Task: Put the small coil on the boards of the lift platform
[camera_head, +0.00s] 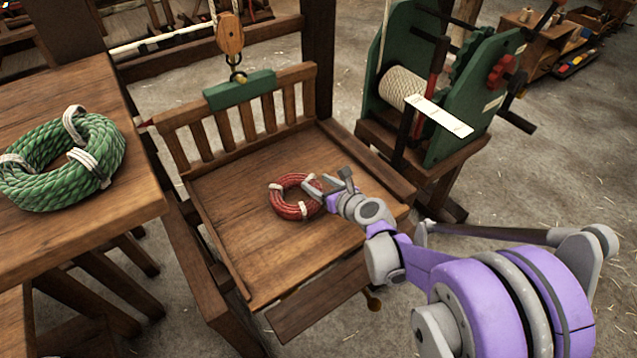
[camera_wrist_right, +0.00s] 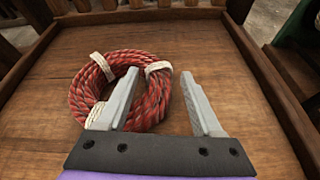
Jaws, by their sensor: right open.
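The small coil (camera_head: 285,207) is red rope with white bindings. In the right wrist view the coil (camera_wrist_right: 80,100) rests on the boards (camera_wrist_right: 38,125). My right gripper (camera_head: 325,187) is open at the coil's right side. Whether the fingers touch the coil cannot be told. My left gripper is not in view.
A large green coil (camera_head: 60,160) lies on a wooden table (camera_head: 100,228) at the left. The platform has a slatted back rail (camera_head: 238,125) with a pulley block (camera_head: 230,35) above. A green winch (camera_head: 450,95) stands at the back right. Bare boards surround the red coil.

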